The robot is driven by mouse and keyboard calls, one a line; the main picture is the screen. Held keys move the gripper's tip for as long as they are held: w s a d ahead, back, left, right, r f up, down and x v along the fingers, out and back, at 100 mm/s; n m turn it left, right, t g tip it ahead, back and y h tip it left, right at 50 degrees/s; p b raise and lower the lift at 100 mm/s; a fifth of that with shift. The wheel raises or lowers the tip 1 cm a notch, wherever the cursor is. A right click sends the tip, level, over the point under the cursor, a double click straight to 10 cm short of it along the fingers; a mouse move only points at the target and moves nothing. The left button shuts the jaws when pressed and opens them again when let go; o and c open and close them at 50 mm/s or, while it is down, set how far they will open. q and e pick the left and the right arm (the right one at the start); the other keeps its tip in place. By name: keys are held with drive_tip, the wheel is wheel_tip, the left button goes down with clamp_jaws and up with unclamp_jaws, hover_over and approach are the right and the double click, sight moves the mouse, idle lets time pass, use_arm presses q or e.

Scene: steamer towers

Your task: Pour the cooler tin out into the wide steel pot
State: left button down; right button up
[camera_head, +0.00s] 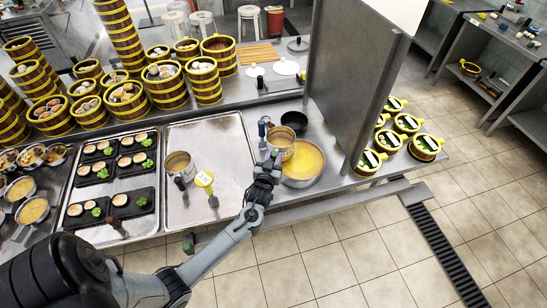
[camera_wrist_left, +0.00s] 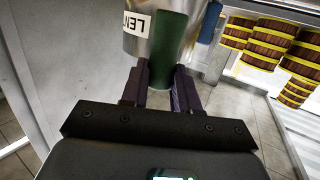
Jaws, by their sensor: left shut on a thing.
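My left gripper (camera_head: 272,160) is shut on the green handle (camera_wrist_left: 170,38) of a steel tin (camera_wrist_left: 205,45), which carries a white label reading "LEN". In the head view the tin (camera_head: 281,141) is over the back-left part of the wide steel pot (camera_head: 320,176), looking roughly upright, with brownish contents at its mouth. The pot stands on the counter and holds yellow liquid. A second tin (camera_head: 180,162) with a dark handle stands on the metal tray to the left. Which tin is cooler does not show. My right gripper is not in view.
A black bowl (camera_head: 295,121) stands behind the pot. A tall steel partition (camera_head: 345,85) rises close to the pot's right. Bamboo steamers (camera_head: 203,80) line the back shelf.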

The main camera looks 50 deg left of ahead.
use_arm(q)
drive_tip(key=shift+f, duration=0.4)
drive_tip(key=shift+w+r+m+y+p, duration=0.15)
drive_tip(key=shift+r+m+y+p, duration=0.15)
drive_tip(key=shift+r+m+p, duration=0.65)
drive_tip(key=shift+d+r+m+p, duration=0.1)
drive_tip(key=shift+r+m+p, duration=0.05)
drive_tip(key=shift+m+p, duration=0.75)
drive_tip(key=m, duration=0.1)
drive_tip(key=m+y, duration=0.1)
drive_tip(key=d+m+p, duration=0.1)
drive_tip(key=m, duration=0.1)
drive_tip(key=shift+w+f, duration=0.3)
